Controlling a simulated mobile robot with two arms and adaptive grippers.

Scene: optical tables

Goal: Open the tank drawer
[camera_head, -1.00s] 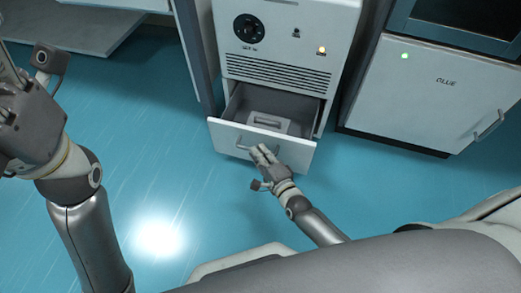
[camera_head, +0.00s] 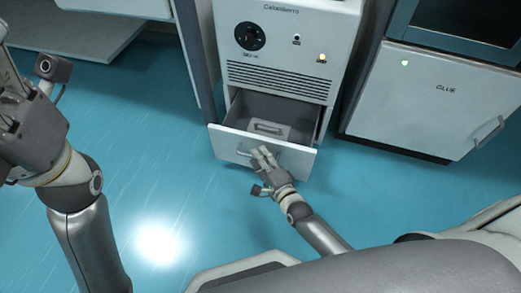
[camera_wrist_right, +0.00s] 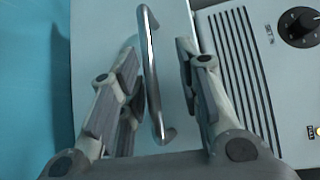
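The tank drawer (camera_head: 285,160) is pulled out from the lower part of a white cabinet. A grey tank with a handle (camera_head: 268,130) lies inside it. The drawer's bar handle (camera_wrist_right: 151,75) runs between the two fingers of my right gripper (camera_wrist_right: 158,88) in the wrist view. Those fingers stand apart with a gap on both sides of the bar. In the head view, my right gripper (camera_head: 263,157) is at the drawer front and covers part of the handle. My left gripper (camera_head: 15,95) is at the left edge, away from the drawer, with its fingertips partly cut off.
The white cabinet (camera_head: 288,62) carries a black dial (camera_head: 249,36), a vent and an orange light above the drawer. A cabinet marked GLUE (camera_head: 430,95) stands to the right. The blue floor (camera_head: 150,170) is clear left of the drawer.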

